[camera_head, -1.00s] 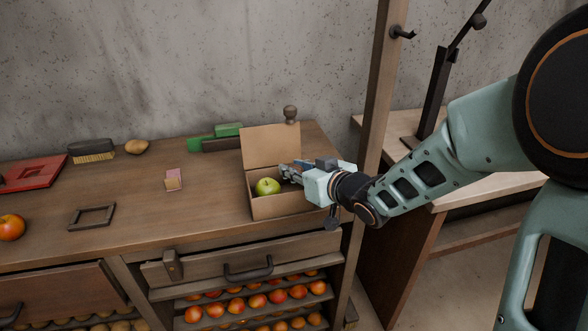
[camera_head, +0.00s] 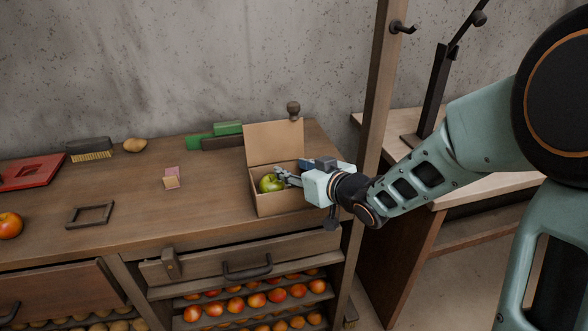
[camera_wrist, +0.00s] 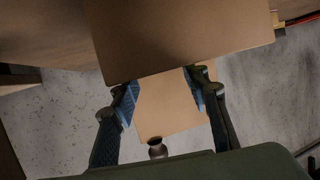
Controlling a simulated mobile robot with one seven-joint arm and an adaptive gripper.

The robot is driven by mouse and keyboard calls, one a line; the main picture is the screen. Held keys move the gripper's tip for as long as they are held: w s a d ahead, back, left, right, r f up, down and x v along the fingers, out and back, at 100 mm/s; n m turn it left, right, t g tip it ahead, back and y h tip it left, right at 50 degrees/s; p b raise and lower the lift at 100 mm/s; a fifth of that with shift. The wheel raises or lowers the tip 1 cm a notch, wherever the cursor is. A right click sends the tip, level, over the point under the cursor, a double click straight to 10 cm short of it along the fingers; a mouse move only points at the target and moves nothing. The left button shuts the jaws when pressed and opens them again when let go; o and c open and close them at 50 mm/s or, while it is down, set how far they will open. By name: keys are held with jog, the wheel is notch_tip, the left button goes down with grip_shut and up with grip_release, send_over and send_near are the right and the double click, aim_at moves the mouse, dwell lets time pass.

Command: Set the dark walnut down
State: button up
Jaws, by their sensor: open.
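I cannot pick out a dark walnut for certain in either view. A dark round knob-shaped piece (camera_head: 293,107) stands behind the cardboard box (camera_head: 284,205), and it also shows in the wrist view (camera_wrist: 157,148). The box stands open on the worktop with its lid flap (camera_head: 273,142) raised and a green apple (camera_head: 271,184) inside. My gripper (camera_head: 284,178) is at the box's open top, beside the apple. In the wrist view my gripper (camera_wrist: 163,97) is open, fingers apart, with only the box's cardboard visible between them. The box interior is partly hidden by my gripper.
A pink-topped block (camera_head: 172,177), a small dark frame (camera_head: 90,215), a brush (camera_head: 89,149) and a potato (camera_head: 135,145) lie to the left. A wooden post (camera_head: 381,90) stands close right.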

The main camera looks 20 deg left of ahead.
jog(key=shift+r+p, duration=0.3)
jog(key=shift+r, duration=0.3)
jog(key=p+v, duration=0.2)
jog(key=v, duration=1)
jog(key=shift+p, duration=0.35)
